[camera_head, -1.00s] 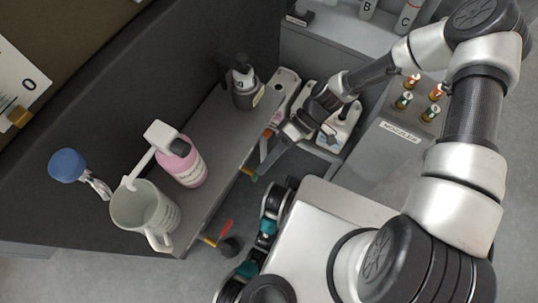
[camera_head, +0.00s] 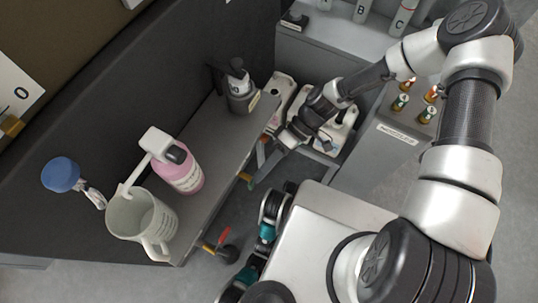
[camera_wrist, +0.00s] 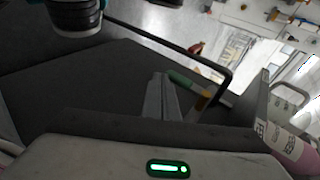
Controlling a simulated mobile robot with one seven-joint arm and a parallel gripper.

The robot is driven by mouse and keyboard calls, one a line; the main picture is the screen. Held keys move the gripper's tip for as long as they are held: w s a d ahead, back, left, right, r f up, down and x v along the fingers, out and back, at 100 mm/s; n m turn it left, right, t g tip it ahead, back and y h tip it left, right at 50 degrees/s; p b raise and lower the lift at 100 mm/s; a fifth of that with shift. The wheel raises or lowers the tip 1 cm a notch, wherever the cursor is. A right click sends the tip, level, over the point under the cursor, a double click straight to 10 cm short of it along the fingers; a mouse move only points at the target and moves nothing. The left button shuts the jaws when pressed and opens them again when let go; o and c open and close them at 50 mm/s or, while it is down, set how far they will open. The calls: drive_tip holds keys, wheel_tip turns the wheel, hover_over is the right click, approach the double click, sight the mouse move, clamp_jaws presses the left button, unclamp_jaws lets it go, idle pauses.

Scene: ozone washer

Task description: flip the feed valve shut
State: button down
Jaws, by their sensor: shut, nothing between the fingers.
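Two small valves show under the front edge of the grey shelf. One has a red lever (camera_head: 224,237) beside a yellow-brass pipe end; its red also shows in the wrist view (camera_wrist: 196,48). The other has a green lever (camera_wrist: 184,79) and a brass-orange body (camera_wrist: 203,102); in the head view its brass part (camera_head: 245,177) is partly behind my fingers. I see no label telling which is the feed valve. My gripper (camera_head: 254,184) is shut and empty, pointing down beside the green-lever valve. In the wrist view its fingers (camera_wrist: 163,91) lie just left of the green lever; contact is unclear.
The shelf (camera_head: 213,140) holds a pink bottle (camera_head: 185,173), a white jug (camera_head: 135,218) and a dark grey bottle (camera_head: 240,95). A blue knob (camera_head: 60,175) sticks out left. The nozzles cabinet (camera_head: 375,165) stands right. My base is close below.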

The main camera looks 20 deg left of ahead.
drive_tip(key=p+v, duration=0.3)
drive_tip(key=v, duration=1.4)
